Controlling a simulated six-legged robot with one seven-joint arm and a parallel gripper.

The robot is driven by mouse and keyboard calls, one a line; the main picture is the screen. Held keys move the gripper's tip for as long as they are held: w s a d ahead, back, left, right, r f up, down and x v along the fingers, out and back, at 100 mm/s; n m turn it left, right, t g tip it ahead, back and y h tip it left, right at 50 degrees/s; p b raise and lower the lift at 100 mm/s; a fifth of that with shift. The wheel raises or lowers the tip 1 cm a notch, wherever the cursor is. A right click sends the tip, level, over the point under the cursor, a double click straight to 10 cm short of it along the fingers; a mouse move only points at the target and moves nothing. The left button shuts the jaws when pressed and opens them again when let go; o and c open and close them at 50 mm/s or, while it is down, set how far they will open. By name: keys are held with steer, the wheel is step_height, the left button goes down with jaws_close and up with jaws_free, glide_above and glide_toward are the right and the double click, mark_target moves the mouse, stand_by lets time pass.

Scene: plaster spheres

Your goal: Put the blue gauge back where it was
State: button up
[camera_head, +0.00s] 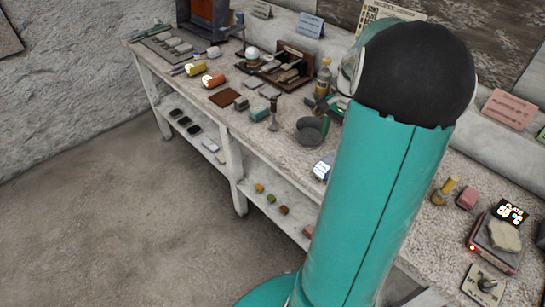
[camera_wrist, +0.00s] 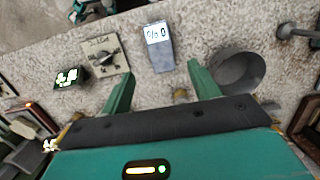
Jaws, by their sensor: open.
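A small block with a white readout face and a grey-blue body, which looks like the blue gauge (camera_wrist: 160,47), lies on the speckled bench top in the wrist view. In the head view a white and blue block (camera_head: 322,170), apparently the same thing, sits near the bench's front edge, partly hidden by my teal arm. My gripper (camera_wrist: 161,84) is open in the wrist view. Its two green fingers are apart, with nothing held between them. The gauge lies just beyond the fingertips, roughly between them in the picture. In the head view my arm hides the gripper.
A grey cup (camera_wrist: 238,70) stands close to the right finger. A switch plate (camera_wrist: 104,56) and a lit display (camera_wrist: 68,78) lie left of the gauge. A brass-coloured piece (camera_wrist: 181,96) shows between the fingers. The bench (camera_head: 215,118) holds many small objects along its left.

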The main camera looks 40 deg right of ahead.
steer(key=w+a+r+n+t+h, duration=0.15)
steer(key=a+r+n, duration=0.25)
steer(key=a, duration=0.5)
steer(key=w+a+r+n+h, duration=0.1)
steer(key=w+a+r+n, duration=0.3)
steer(key=a, duration=0.6)
steer(key=s+a+r+n+t, duration=0.1)
steer(key=s+a+n, duration=0.1)
steer(key=a, duration=0.4)
steer(key=s+a+r+n+t, duration=0.1)
steer(key=s+a+n+t, duration=0.1)
steer(key=a, duration=0.4)
steer(key=s+a+r+n+t+y, duration=0.1)
steer(key=s+a+n, duration=0.3)
steer(key=a+n, duration=0.1)
steer(key=shift+s+a+r, duration=0.2)
steer(key=shift+a, duration=0.4)
steer(key=c, duration=0.6)
steer(key=shift+o, duration=0.2)
steer(key=shift+s+a, duration=0.1)
steer(key=shift+s, duration=0.05)
